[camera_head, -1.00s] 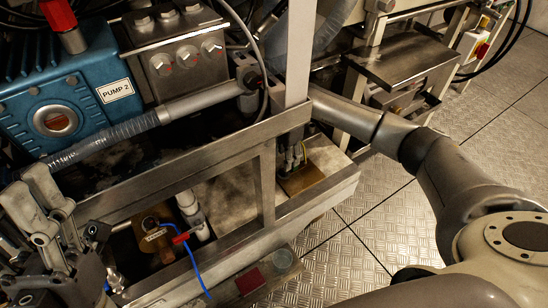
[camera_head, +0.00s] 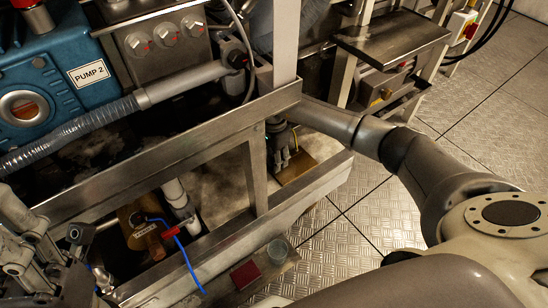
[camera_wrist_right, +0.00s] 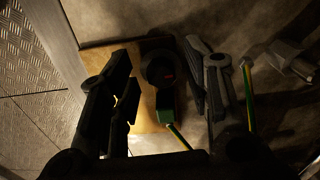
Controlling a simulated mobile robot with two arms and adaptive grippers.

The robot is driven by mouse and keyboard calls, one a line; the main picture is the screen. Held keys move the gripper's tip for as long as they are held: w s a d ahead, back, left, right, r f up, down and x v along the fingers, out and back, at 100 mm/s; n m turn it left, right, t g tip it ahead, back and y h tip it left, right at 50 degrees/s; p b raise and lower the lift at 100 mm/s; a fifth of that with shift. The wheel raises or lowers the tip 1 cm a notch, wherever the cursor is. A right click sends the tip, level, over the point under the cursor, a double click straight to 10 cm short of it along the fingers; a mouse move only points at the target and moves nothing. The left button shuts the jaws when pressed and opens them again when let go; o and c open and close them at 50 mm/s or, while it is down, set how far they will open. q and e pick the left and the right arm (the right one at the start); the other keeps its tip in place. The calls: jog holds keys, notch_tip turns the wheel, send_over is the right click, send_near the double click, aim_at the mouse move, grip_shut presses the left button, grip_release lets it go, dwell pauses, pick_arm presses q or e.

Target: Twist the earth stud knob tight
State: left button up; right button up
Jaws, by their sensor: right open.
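In the right wrist view a dark round knob (camera_wrist_right: 158,68) with a faint red mark stands over a brass plate (camera_wrist_right: 148,112). A green block (camera_wrist_right: 165,102) and a green-yellow wire (camera_wrist_right: 179,136) sit just below it in the picture. My right gripper (camera_wrist_right: 162,88) is open, with dark fingers on both sides of the knob; contact cannot be told. In the head view my right gripper (camera_head: 282,150) points down at the brass plate (camera_head: 300,168) behind the steel rail; the knob cannot be made out there. My left gripper (camera_head: 40,245) is at the lower left, its jaws unclear.
A steel frame rail (camera_head: 170,165) and upright post (camera_head: 286,45) stand close to my right gripper. A second green-yellow wire (camera_wrist_right: 248,95) runs beside the fingers. A red-handled valve (camera_head: 171,233) with a blue tube lies left. Pump 2 (camera_head: 40,75) is upper left.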

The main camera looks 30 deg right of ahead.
grip_shut()
jog(key=shift+r+m+p, duration=0.15)
jog(key=shift+m+p, duration=0.5)
jog(key=shift+m, duration=0.35)
jog(key=shift+w+m+p, duration=0.1)
jog(key=shift+m+p, duration=0.45)
jog(key=shift+m, duration=0.85)
grip_release()
